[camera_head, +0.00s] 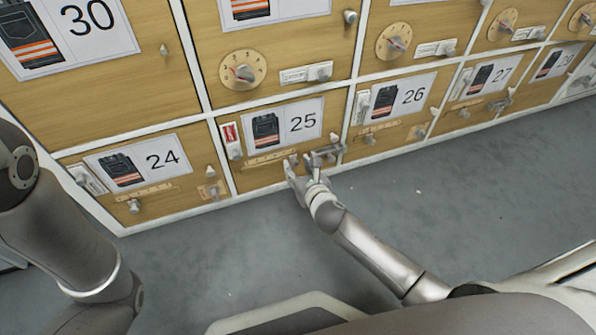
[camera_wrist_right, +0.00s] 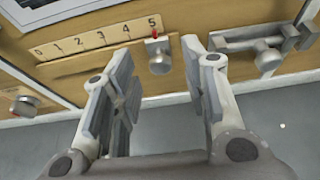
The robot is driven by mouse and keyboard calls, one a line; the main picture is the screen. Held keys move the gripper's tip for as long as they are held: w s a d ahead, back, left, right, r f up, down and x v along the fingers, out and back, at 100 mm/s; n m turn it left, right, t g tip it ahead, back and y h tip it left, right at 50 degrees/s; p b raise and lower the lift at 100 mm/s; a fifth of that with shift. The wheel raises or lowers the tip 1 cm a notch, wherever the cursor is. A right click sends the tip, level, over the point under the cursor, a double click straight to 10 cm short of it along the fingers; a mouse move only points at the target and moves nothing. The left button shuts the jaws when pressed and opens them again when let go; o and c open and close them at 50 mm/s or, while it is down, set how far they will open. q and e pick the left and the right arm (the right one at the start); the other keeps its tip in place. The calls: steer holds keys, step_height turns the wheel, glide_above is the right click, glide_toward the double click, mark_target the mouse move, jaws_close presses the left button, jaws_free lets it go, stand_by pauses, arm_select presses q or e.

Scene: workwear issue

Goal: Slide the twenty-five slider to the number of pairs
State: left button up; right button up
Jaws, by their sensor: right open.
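The twenty-five door is a wooden front with a card (camera_head: 303,122) showing dark trousers with orange bands and the number 25. Below it is the slider's scale (camera_head: 268,158), marked 0 to 5 in the right wrist view (camera_wrist_right: 92,42). The slider's grey knob (camera_wrist_right: 161,58) stands at the 5 end, with a red pointer just under the 5. My right gripper (camera_head: 304,170) is open at this knob. In the right wrist view its fingers (camera_wrist_right: 163,82) stand apart with the knob seen between them; contact cannot be told. My left gripper is out of view.
A grey latch (camera_head: 325,151) sits close right of the slider knob. A red-and-white switch plate (camera_head: 232,141) is left of the card. Doors 24 (camera_head: 160,190) and 26 (camera_head: 400,125) flank it. A rotary dial (camera_head: 242,70) is above. The grey floor (camera_head: 480,200) is clear.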

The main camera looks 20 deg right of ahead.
steer(key=shift+w+f, duration=0.15)
steer(key=shift+w, duration=0.3)
jaws_close()
